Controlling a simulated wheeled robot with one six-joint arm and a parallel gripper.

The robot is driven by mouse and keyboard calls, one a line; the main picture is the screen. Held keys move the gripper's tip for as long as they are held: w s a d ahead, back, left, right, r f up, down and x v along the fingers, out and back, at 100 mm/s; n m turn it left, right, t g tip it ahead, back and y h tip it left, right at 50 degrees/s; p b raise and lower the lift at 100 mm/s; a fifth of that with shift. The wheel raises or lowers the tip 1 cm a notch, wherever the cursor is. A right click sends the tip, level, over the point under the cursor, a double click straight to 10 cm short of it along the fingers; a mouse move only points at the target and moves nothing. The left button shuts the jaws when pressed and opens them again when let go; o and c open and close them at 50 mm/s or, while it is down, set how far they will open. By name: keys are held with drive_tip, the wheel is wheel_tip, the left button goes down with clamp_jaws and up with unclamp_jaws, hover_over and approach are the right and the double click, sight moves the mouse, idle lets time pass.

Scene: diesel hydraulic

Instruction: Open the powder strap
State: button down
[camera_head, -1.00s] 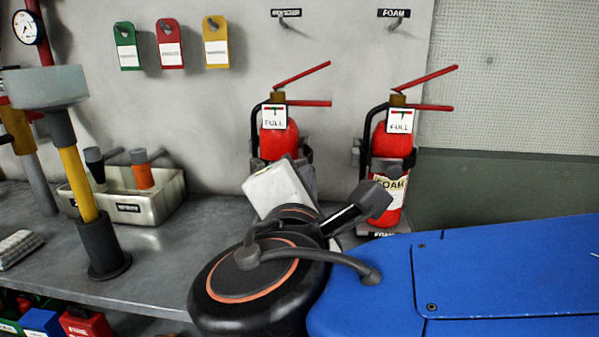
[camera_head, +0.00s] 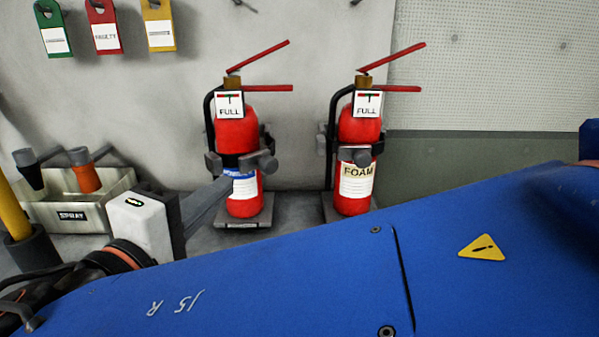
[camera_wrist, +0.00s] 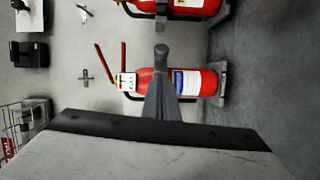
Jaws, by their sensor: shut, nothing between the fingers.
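The left red extinguisher (camera_head: 237,135) has a blue-banded label whose print I cannot read. I take its dark strap (camera_head: 250,160) as the powder strap; it wraps the body and looks closed, with a round grey knob (camera_head: 268,163) at its right front. My gripper (camera_head: 226,183) is shut and empty, its tip in front of the strap's left side in the head view. In the wrist view the same extinguisher (camera_wrist: 207,82) lies sideways, and my shut gripper (camera_wrist: 161,75) covers part of the strap, close to the knob (camera_wrist: 162,50). I cannot tell if they touch.
The foam extinguisher (camera_head: 358,130) stands to the right with its own strap and knob (camera_head: 362,157). A spray bin (camera_head: 75,208) is at the left. Coloured tags (camera_head: 106,28) hang on the wall. My blue arm link fills the lower foreground.

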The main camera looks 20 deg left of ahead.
sight(256, 160)
drive_tip(key=w, duration=0.7)
drive_tip(key=shift+w+d+f, duration=0.1)
drive_tip(key=shift+w, duration=0.25)
drive_tip(key=shift+d, duration=0.1)
